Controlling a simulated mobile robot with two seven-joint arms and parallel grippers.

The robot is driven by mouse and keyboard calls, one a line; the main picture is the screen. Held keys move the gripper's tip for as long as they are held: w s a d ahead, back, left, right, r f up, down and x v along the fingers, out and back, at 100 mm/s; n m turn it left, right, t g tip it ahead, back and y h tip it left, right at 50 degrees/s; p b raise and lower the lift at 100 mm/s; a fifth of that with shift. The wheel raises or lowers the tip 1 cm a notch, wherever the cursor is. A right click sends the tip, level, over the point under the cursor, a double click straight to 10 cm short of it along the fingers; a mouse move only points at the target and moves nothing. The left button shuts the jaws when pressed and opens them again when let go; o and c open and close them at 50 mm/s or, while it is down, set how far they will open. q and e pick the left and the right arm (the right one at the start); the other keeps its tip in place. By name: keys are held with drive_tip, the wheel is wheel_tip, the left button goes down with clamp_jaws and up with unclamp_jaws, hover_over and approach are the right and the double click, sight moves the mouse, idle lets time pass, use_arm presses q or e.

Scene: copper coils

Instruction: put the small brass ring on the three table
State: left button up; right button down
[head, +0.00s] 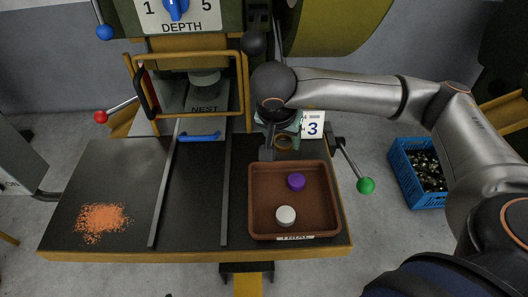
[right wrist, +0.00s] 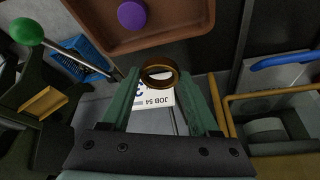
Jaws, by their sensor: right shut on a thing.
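The small brass ring (head: 284,142) is at the tips of my right gripper (head: 284,136), just beyond the back edge of the brown tray. In the right wrist view the ring (right wrist: 158,72) sits between the green fingertips of my right gripper (right wrist: 162,78), which is shut on it. A white card with a blue 3 (head: 313,124) is right beside the gripper in the head view. The card (right wrist: 154,97) shows behind the ring in the right wrist view, partly covered. What lies directly under the ring is hard to tell. My left gripper is not in view.
The brown tray (head: 259,204) holds a purple piece (head: 296,182) and a white piece (head: 286,216). A green-knobbed lever (head: 365,185) stands right of the tray, a blue crate (head: 407,180) beyond it. Orange granules (head: 102,221) lie on the dark bench top (head: 190,215) at left.

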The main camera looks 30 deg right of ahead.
drive_tip(key=w+a+f, duration=0.1)
drive_tip(key=w+f, duration=0.2)
drive_tip(key=f, duration=0.1)
drive_tip(key=w+a+f+b, duration=0.1)
drive_tip(key=w+f, duration=0.1)
drive_tip(key=shift+w+a+f, duration=0.3)
drive_tip(key=shift+f, duration=1.45)
drive_tip(key=shift+f, duration=0.1)
drive_tip(key=shift+c, duration=0.6)
unclamp_jaws()
drive_tip(key=shift+r, duration=0.25)
drive_tip(key=p+v, duration=0.1)
drive_tip(key=v, duration=1)
drive_tip(key=shift+r, duration=0.3)
drive_tip(key=shift+s+a, duration=0.15)
drive_tip(key=shift+s, duration=0.05)
